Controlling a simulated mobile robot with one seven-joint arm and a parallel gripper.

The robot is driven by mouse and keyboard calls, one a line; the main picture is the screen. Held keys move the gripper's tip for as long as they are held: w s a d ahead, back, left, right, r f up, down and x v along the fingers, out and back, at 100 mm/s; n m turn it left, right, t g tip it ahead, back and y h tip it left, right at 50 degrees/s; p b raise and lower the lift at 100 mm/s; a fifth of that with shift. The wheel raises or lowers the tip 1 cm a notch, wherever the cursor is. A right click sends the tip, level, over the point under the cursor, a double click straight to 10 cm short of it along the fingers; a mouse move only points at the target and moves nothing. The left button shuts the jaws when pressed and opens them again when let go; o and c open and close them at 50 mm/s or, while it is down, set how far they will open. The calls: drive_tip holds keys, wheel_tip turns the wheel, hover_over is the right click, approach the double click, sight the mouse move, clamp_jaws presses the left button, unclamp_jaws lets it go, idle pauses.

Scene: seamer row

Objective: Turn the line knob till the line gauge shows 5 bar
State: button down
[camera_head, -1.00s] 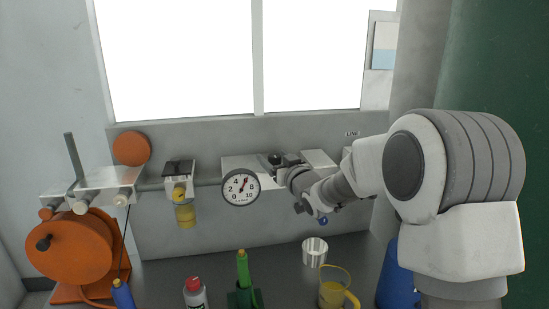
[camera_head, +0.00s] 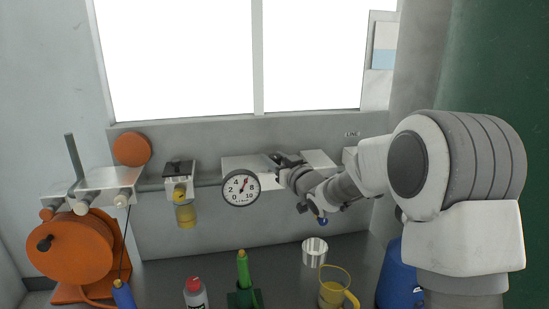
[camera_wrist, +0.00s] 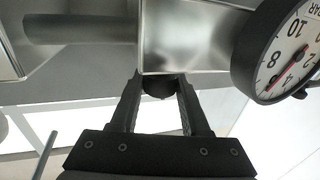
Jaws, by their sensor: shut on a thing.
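The line gauge (camera_head: 241,187) is a round white dial with a dark rim on the front of the pale metal block. Its red needle points up and slightly right, near the 6 mark as far as I can read. The dial also shows, turned, at the right edge of the wrist view (camera_wrist: 292,55). The dark line knob (camera_wrist: 159,90) sits between my fingertips. My gripper (camera_wrist: 159,84) is shut on it, one finger on each side. In the head view my gripper (camera_head: 281,161) is at the block right of the gauge and mostly hides the knob.
A horizontal pipe (camera_head: 208,182) joins the block to a filter with a yellow bowl (camera_head: 186,216). An orange hose reel (camera_head: 75,248) stands left. On the bench are a metal cup (camera_head: 314,252), a yellow jug (camera_head: 334,289), a green bottle (camera_head: 243,268) and a red-capped can (camera_head: 195,294).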

drive_tip(key=shift+d+r+n+g+y+p, duration=0.1)
drive_tip(key=shift+r+n+g+y+p, duration=0.1)
drive_tip(key=shift+n+g+y+p, duration=1.25)
drive_tip(key=n+g+y+p, duration=0.2)
drive_tip(key=p, duration=0.1)
drive_tip(key=shift+f+g+y, duration=0.1)
drive_tip(key=shift+g+y, duration=0.25)
drive_tip(key=shift+n+p, duration=0.25)
drive_tip(key=shift+p, duration=0.05)
drive_tip(key=shift+c, duration=1.9)
unclamp_jaws()
drive_tip(key=shift+f, duration=0.1)
drive_tip(key=b+v, duration=0.2)
drive_tip(key=v, duration=1.5)
drive_tip(key=shift+d, duration=0.15)
